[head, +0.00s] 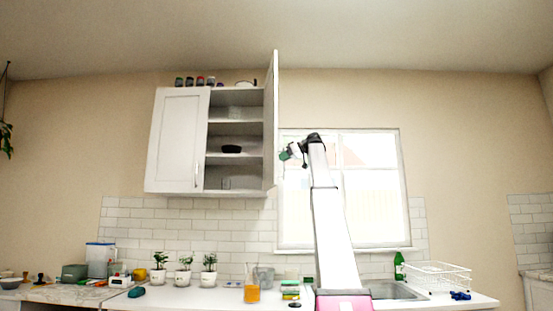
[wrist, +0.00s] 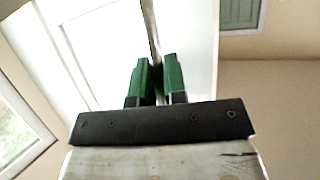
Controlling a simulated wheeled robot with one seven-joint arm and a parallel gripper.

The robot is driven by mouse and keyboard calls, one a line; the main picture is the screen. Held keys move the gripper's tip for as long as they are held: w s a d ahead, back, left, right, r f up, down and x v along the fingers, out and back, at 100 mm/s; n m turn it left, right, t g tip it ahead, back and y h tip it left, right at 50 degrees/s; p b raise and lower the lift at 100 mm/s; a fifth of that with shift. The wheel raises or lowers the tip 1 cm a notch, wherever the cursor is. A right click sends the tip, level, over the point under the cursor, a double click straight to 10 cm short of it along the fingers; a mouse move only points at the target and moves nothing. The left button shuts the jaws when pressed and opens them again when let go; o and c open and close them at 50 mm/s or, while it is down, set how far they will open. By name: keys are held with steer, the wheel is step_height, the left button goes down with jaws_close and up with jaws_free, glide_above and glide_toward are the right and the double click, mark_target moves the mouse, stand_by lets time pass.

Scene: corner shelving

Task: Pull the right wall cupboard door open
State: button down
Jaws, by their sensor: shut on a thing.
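The white wall cupboard (head: 178,140) hangs left of the window. Its right door (head: 271,120) stands wide open, swung out from the cupboard and seen nearly edge-on, with the shelves behind it exposed. The left door is closed. My gripper (head: 290,153) is just right of the open door in the head view. In the wrist view, the green fingers of my gripper (wrist: 157,70) are shut on the door's thin bar handle (wrist: 151,25), against the white panel (wrist: 90,45). The far side of the handle is hidden.
A dark bowl (head: 231,149) sits on a cupboard shelf, and several jars (head: 200,81) stand on top. Below, the counter (head: 190,298) holds potted plants, an orange glass (head: 252,290) and a dish rack (head: 440,275). The window (head: 350,190) is behind my arm.

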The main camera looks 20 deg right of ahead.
steer(key=shift+s+d, duration=0.1)
steer(key=shift+d, duration=0.75)
steer(key=c, duration=1.2)
jaws_free()
steer(key=v, duration=1)
steer(key=shift+s+d+r, duration=0.15)
steer(key=shift+s+d, duration=0.1)
